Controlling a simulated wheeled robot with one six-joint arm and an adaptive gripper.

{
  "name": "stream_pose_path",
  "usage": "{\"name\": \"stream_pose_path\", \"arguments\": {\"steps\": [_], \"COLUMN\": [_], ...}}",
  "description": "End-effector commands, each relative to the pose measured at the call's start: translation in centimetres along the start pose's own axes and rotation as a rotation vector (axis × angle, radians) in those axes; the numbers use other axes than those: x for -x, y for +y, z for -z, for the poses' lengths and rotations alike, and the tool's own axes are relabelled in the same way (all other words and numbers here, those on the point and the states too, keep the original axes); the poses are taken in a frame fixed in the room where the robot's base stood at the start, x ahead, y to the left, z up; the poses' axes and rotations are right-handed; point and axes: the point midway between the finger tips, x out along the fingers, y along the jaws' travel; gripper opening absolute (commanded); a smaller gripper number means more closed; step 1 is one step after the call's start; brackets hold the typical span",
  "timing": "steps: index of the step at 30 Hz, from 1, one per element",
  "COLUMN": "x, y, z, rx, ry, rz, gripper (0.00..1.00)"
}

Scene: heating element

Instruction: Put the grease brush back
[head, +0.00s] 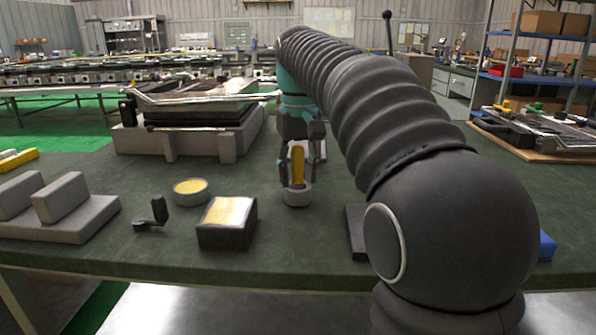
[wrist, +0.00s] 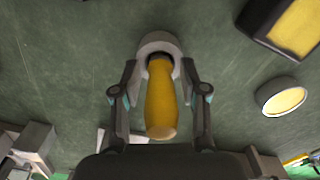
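The grease brush shows as a yellow handle (head: 297,166), standing upright in a small grey round holder (head: 298,197) on the green table. Its bristle end is hidden inside the holder. In the wrist view the handle (wrist: 160,98) points toward the camera, with its lower end in the ring-shaped holder (wrist: 158,41). My gripper (wrist: 159,80) is open, with one finger on each side of the handle and a visible gap on both sides. In the head view my gripper (head: 299,172) reaches down over the brush from above.
A dark block with a yellow top (head: 226,222) and a round tin with yellow contents (head: 190,191) are left of the holder. A small black bracket (head: 152,214) and a grey stepped block (head: 62,208) lie farther left. A large grey fixture (head: 190,135) stands behind.

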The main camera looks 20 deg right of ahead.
Motion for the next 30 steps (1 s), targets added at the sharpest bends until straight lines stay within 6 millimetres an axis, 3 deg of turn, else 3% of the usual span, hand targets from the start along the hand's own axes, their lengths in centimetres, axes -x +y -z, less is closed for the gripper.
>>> {"name": "stream_pose_path", "arguments": {"steps": [8, 13, 27, 30], "x": [0.0, 1.1, 10.2, 10.8], "y": [0.0, 0.0, 0.0, 0.0], "z": [0.0, 0.0, 0.1, 0.1], "rx": [0.000, 0.000, 0.000, 0.000], "ry": [0.000, 0.000, 0.001, 0.003], "rz": [0.000, 0.000, 0.000, 0.000], "gripper": [0.51, 0.51, 0.51, 0.51]}}
